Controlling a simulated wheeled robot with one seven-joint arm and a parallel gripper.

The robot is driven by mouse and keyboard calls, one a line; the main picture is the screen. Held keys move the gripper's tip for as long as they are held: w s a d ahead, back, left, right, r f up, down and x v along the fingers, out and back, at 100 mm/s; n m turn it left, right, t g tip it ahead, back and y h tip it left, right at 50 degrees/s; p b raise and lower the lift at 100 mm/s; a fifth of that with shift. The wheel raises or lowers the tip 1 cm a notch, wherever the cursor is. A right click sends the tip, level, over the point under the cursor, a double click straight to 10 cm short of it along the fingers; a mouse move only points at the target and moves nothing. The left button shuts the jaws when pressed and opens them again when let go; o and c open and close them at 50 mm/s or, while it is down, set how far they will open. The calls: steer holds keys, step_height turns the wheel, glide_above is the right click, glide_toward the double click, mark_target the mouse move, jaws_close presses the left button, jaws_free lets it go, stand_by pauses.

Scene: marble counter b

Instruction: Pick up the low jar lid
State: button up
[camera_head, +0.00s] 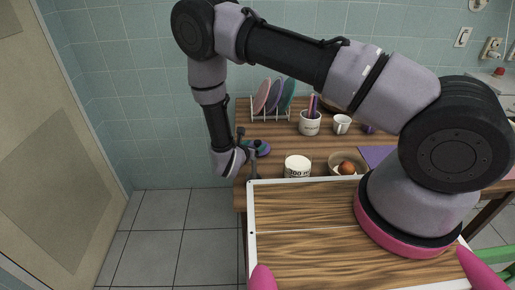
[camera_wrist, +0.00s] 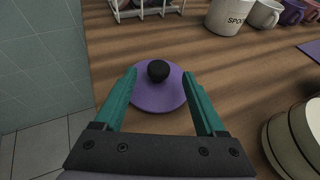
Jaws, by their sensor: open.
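The low jar lid (camera_wrist: 158,97) is a flat purple disc with a round black knob, lying on the wooden counter in the wrist view. In the head view the lid (camera_head: 263,150) shows small near the counter's left edge, partly hidden by my gripper. My gripper (camera_wrist: 160,75) has two teal fingers, spread open on either side of the lid and its knob, with nothing held between them. The fingers overlap the lid's left and right sides in the picture; I cannot tell how high they are above it. My gripper (camera_head: 248,158) also shows in the head view.
A white rack (camera_head: 268,114) with plates stands behind the lid. A utensil crock (camera_head: 310,123) and a white mug (camera_head: 341,124) stand to the back right. A cream jar (camera_head: 297,167) and a bowl (camera_head: 342,164) stand to the right. The counter's left edge is close to the lid.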

mark_target(256, 143)
steer(key=x, duration=0.4)
steer(key=shift+w+a, duration=0.1)
steer(key=shift+r, duration=0.1)
jaws_close()
